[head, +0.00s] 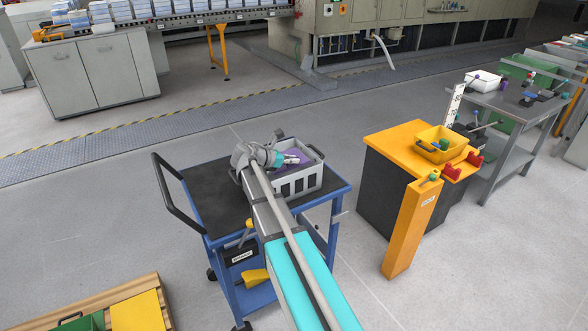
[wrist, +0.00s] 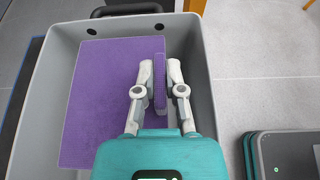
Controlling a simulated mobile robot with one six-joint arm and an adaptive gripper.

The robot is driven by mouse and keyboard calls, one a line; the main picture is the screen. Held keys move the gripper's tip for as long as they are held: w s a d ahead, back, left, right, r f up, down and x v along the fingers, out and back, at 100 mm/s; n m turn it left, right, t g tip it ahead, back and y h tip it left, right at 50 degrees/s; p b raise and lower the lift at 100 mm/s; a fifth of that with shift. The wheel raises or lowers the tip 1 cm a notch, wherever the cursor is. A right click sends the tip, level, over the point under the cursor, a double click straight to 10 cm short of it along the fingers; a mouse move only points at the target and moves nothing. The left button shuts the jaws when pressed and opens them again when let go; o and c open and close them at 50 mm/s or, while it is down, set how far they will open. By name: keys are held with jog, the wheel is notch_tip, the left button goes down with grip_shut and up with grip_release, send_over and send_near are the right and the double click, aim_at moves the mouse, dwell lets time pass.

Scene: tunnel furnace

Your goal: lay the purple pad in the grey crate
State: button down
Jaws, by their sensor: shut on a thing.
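The grey crate (head: 298,186) stands on the blue cart's dark top, with slots in its side. In the wrist view its grey rim and walls (wrist: 38,100) surround a large flat purple sheet (wrist: 95,100) on the floor of the crate. My gripper (wrist: 160,78) is over the crate's inside, towards the right wall, its two grey fingers shut on a narrow purple pad (wrist: 160,70) that shows edge-up. I cannot tell whether the pad touches the sheet below. In the head view my gripper (head: 294,158) is low over the crate and partly hides the purple.
The blue cart (head: 336,188) has a black push handle at its left and a lower shelf. An orange-topped stand (head: 400,146) with a yellow bin (head: 440,146) stands at the right. Free floor lies between them.

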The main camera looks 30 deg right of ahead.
aim_at(291, 169)
jog(key=shift+f+b, duration=1.25)
jog(key=shift+f, duration=0.3)
jog(key=shift+f+b, duration=0.6)
jog(key=c, duration=0.7)
grip_release()
jog(key=shift+c, duration=0.2)
jog(key=shift+r, duration=0.15)
jog(key=shift+r+p, duration=0.65)
jog(key=shift+p, duration=0.1)
jog(key=p+v, duration=0.4)
jog(key=v, duration=0.8)
jog(key=shift+f, duration=0.2)
